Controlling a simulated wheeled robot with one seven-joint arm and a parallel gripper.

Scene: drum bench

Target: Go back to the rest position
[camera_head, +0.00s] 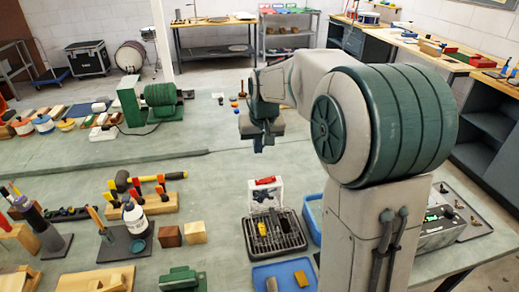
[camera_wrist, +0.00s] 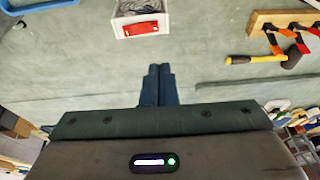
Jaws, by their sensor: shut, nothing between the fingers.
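My gripper (camera_head: 263,143) hangs above the green bench in the head view, pointing down at the end of my bent arm. In the wrist view, the two dark fingers of my gripper (camera_wrist: 158,72) lie side by side and touch, with nothing between them. The bench top (camera_head: 215,168) beneath is bare close around the gripper in the head view. No object touches the fingers.
A white box with a red label (camera_head: 264,195) and a black tray (camera_head: 275,238) stand nearer. A green motor (camera_head: 160,97) stands farther back. The bench middle is mostly clear.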

